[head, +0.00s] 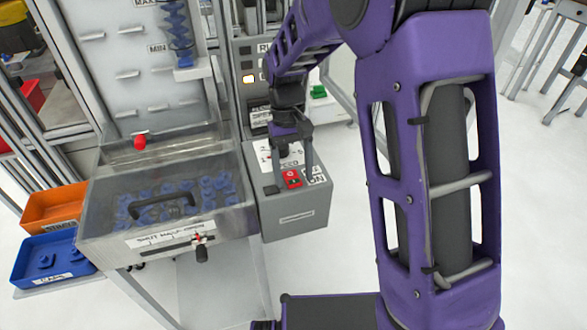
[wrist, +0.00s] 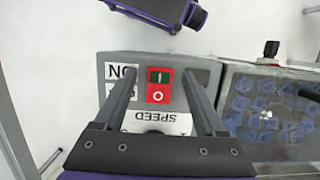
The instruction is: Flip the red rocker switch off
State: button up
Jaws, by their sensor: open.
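The red rocker switch (head: 291,178) sits on top of a grey control box (head: 298,222) right of the clear-lidded bin. In the wrist view the switch (wrist: 159,86) has a red half with a white ring and a dark green half with a bar. An ON label (wrist: 122,73) lies beside it; a second label is partly hidden by a finger. My gripper (head: 290,170) points down over the box with its fingers spread. In the wrist view the fingers of my gripper (wrist: 157,84) stand either side of the switch, apart from it. I cannot tell their exact height above the panel.
A clear-lidded bin (head: 108,222) of blue parts with a black handle adjoins the box's left side. A SPEED label (wrist: 150,117) is on the panel. An orange tray (head: 50,203) and a blue tray (head: 35,262) stand at the far left. Floor right of the box is clear.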

jog(key=p+v, duration=0.2)
jog(key=v, duration=1.5)
jog(key=shift+r, duration=0.15)
jog(key=shift+w, duration=0.1)
